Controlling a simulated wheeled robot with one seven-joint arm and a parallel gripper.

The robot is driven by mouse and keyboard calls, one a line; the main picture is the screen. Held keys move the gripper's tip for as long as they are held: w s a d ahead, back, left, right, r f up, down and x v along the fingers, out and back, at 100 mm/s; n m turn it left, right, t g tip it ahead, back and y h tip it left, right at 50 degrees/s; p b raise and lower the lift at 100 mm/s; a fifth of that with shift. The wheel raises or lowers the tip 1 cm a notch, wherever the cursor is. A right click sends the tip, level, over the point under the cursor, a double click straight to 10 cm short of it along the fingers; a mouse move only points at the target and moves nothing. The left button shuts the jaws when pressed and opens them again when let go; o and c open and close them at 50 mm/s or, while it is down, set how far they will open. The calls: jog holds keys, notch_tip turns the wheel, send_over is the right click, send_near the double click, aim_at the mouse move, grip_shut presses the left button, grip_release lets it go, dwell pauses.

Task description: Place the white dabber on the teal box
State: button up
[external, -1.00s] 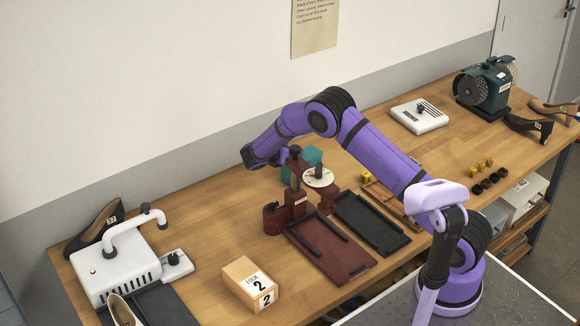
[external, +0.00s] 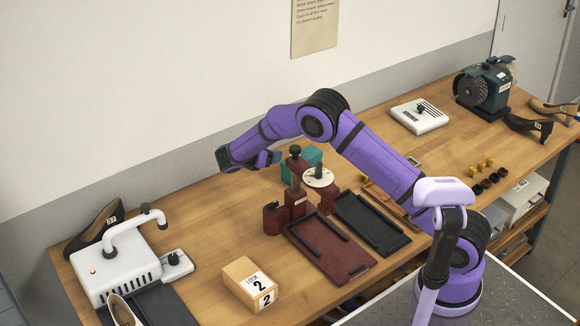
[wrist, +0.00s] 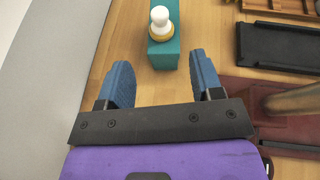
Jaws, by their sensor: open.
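The teal box (wrist: 165,58) lies ahead of my gripper (wrist: 160,62) in the wrist view. The white dabber (wrist: 160,17), a white knob on a yellow base, appears to stand upright on top of the box. My blue fingers are spread open, with nothing held between them and the dabber beyond their tips. In the external view the teal box (external: 312,157) shows beside my gripper (external: 268,159), partly hidden by a dark red stand. I cannot make out the dabber there; my arm covers that area.
A dark red stand with a round white plate (external: 318,177) is right beside the box. A dark red tray (external: 335,255) and a black tray (external: 372,222) lie nearer the front.

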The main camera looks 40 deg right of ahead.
jog(key=s+d+r+m+g+y, duration=0.1)
jog(key=s+d+r+m+y, duration=0.4)
jog(key=s+r, duration=0.65)
jog(key=s+d+r+m+g+y, duration=0.15)
jog(key=s+d+r+m, duration=0.4)
jog(key=s+r, duration=0.6)
jog(key=s+r+m+t+y, duration=0.2)
jog(key=s+m, duration=0.3)
jog(key=s, duration=0.9)
jog(key=s+r+m+t+y, duration=0.2)
jog(key=s+m+t+y, duration=0.1)
jog(key=s, duration=1)
jog(key=m+y, duration=0.1)
jog(key=m, duration=0.1)
jog(key=shift+s+a+r+m+y, duration=0.2)
jog(key=shift+s+r+m+y, duration=0.1)
jog(key=shift+s+m+y, duration=0.05)
